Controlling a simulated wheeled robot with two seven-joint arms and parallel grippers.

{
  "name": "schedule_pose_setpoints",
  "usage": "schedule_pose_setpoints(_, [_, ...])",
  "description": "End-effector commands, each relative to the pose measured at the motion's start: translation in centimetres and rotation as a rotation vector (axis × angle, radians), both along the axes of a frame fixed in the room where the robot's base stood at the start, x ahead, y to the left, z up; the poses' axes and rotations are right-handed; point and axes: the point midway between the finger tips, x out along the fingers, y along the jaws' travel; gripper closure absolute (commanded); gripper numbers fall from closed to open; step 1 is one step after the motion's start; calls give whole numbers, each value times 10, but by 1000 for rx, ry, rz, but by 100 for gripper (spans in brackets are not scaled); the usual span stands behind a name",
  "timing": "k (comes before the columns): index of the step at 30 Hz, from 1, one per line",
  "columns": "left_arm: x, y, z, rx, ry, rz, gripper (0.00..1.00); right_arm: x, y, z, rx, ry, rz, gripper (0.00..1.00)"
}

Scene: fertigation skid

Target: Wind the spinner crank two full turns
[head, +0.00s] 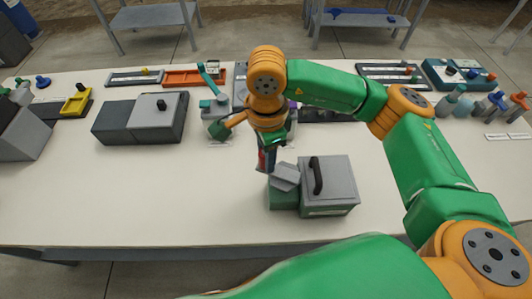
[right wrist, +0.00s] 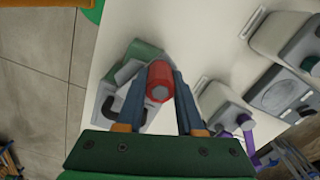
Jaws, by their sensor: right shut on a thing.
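The spinner appears to be the small unit on the near middle of the bench, with a green body (head: 283,198) and a grey block on top (head: 286,176). It stands against a grey box (head: 338,190) with a black handle. My right gripper (head: 267,162) points down over the green unit. In the right wrist view its fingers are shut on a red knob (right wrist: 160,82), which looks like the crank's grip. The green body (right wrist: 135,62) lies just beyond the knob. The crank arm under the knob is mostly hidden. My left gripper is out of view.
A grey lidded case (head: 150,118) stands to the left. A small grey unit with a teal lever (head: 211,80) stands behind my right gripper. The bench front (head: 130,215) is clear.

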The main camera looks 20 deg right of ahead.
Motion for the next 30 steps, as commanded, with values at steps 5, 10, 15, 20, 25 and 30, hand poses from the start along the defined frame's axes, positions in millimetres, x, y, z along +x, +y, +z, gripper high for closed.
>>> schedule_pose_setpoints(5, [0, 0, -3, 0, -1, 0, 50, 2, -4, -1, -2, 0, -3, 95])
schedule_pose_setpoints(10, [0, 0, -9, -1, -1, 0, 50, 10, -16, -2, -4, 0, -4, 93])
schedule_pose_setpoints(15, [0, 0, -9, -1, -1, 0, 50, 13, -20, 0, -3, 1, -1, 92])
schedule_pose_setpoints(20, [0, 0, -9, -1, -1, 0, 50, 12, -20, 0, -3, 1, -1, 92])
schedule_pose_setpoints(25, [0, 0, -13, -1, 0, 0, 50, 13, -27, -2, -3, 1, -2, 92])
schedule_pose_setpoints(30, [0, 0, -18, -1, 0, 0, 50, 14, -40, -2, -3, 2, -3, 95])
